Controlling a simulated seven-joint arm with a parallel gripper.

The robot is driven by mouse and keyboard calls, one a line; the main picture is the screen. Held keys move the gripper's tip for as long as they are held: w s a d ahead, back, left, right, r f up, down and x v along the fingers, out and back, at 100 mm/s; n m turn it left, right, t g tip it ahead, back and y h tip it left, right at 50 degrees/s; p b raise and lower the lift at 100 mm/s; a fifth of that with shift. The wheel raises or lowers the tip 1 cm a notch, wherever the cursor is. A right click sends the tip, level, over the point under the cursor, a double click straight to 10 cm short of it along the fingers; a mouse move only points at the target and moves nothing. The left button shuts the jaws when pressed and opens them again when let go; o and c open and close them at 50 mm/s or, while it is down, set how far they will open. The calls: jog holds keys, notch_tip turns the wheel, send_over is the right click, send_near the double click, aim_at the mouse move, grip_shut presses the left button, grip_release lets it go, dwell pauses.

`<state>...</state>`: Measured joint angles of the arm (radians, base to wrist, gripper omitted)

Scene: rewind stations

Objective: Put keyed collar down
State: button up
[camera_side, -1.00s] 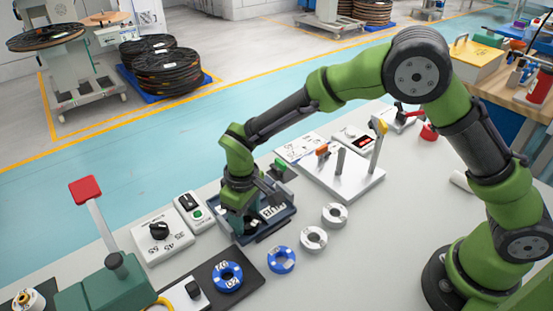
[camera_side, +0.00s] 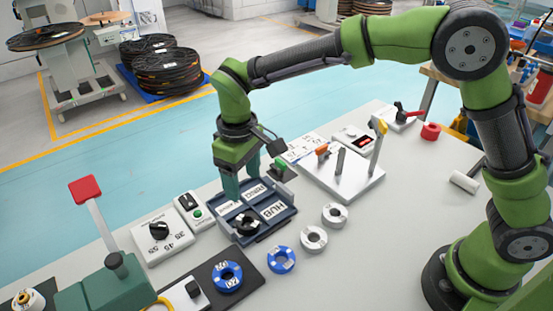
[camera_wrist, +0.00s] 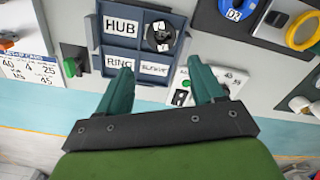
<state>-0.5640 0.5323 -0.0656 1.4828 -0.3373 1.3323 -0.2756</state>
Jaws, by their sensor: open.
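The keyed collar, a black ring with white marks (camera_side: 246,222), lies in one compartment of the dark blue-grey sorting tray (camera_side: 270,230). In the wrist view the collar (camera_wrist: 160,36) sits in the compartment to the right of the one labelled HUB, with the tray divider (camera_wrist: 124,43) between rows. My gripper (camera_side: 241,184) is open and empty above the tray, apart from the collar. In the wrist view its two teal fingers (camera_wrist: 160,68) are spread, with nothing between them. The other labelled compartments, HUB, RING and a third, look empty.
Two blue rings (camera_side: 227,277) (camera_side: 281,260) and two pale rings (camera_side: 313,238) (camera_side: 335,215) lie near the tray. A dial box (camera_side: 160,235) and a green-button box (camera_side: 194,211) stand left of it. A metal post stand (camera_side: 345,180) is behind right.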

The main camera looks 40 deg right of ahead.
jog(key=s+d+r+m+t+y, duration=0.1)
jog(key=s+d+r+m+t, duration=0.15)
jog(key=s+d+r, duration=0.45)
jog(key=s+d+r+m+t+y, duration=0.1)
jog(key=s+d+r+m+t, duration=0.15)
jog(key=d+r, duration=0.4)
jog(key=s+d+f+m+t, duration=0.2)
jog(key=s+d+m, duration=0.1)
jog(key=s+d, duration=0.3)
jog(key=shift+s+d+m, duration=0.3)
jog(key=shift+s, duration=0.7)
